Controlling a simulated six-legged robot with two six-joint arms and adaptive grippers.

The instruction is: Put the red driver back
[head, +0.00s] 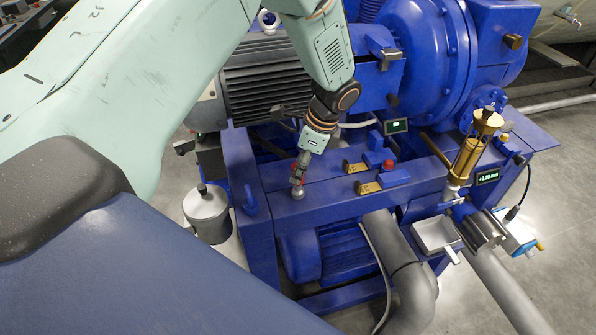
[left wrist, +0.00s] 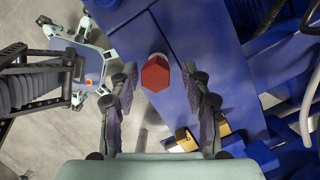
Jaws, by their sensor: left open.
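The red driver shows in the left wrist view as a red hexagonal end (left wrist: 155,74) with a pale part behind it, seen nearly end-on. In the head view a little red (head: 297,171) shows at the fingers, above a grey rounded piece (head: 298,192) on the blue frame. My left gripper (head: 300,170) points down over this spot. In the left wrist view its fingers (left wrist: 160,70) are apart, one on each side of the red end, with gaps between. The driver's lower part is hidden. My right gripper is not in view.
Blue brackets with brass blocks (head: 369,187) and a red button (head: 388,164) stand right of the gripper. A grey lidded pot (head: 207,212) stands at the left. A white tray (head: 437,234), a brass-and-glass cylinder (head: 468,157) and grey pipes (head: 405,270) are farther right.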

